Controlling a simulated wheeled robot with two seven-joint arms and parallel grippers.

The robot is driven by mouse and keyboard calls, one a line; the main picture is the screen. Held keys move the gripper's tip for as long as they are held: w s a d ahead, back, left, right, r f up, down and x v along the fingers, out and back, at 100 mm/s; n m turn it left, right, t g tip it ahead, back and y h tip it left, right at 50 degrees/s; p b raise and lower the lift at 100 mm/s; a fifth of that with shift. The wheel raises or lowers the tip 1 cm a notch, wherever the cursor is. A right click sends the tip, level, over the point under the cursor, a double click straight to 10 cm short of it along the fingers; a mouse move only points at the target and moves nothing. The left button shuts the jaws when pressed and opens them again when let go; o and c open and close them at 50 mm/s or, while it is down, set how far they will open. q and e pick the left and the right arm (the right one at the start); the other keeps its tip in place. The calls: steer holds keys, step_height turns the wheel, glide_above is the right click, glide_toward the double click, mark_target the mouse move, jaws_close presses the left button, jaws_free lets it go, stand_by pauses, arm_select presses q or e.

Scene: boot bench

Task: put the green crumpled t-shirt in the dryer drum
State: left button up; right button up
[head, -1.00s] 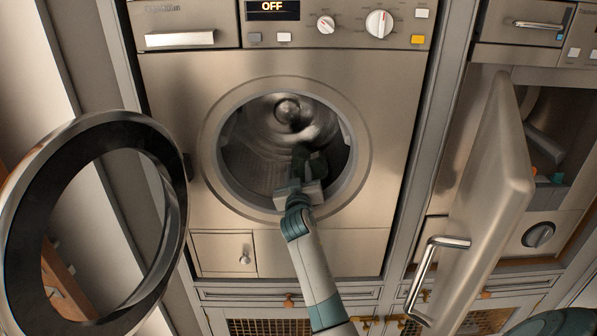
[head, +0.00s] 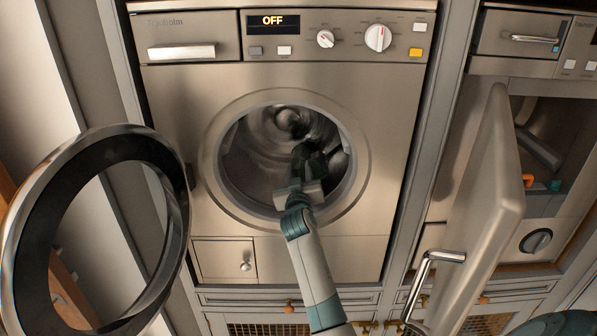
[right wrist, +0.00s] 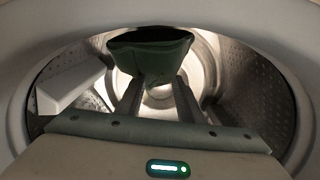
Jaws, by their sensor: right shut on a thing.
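The dryer drum (head: 262,165) is a metal drum seen through the round opening of the front-loading machine, whose door stands open. The green crumpled t-shirt (head: 309,160) is a dark green bundle in the drum opening. My right gripper (head: 302,180) reaches in from below and is shut on it. In the right wrist view the t-shirt (right wrist: 152,55) is held at the fingertips (right wrist: 158,92), with the perforated drum wall (right wrist: 240,80) around it. It appears held up, clear of the drum floor. My left gripper does not show.
The round open door (head: 30,235) hangs at the left of the opening. At the right, a second machine's door (head: 480,185) with a bar handle stands open, with small orange objects (head: 528,180) inside. The machine's display (head: 272,20) reads OFF.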

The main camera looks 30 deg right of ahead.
steer(key=shift+r, duration=0.15)
steer(key=shift+r+p, duration=1.3)
steer(key=shift+r, duration=0.15)
step_height(320, 180, up, 8)
steer(key=shift+r, duration=0.2)
stand_by(0.3)
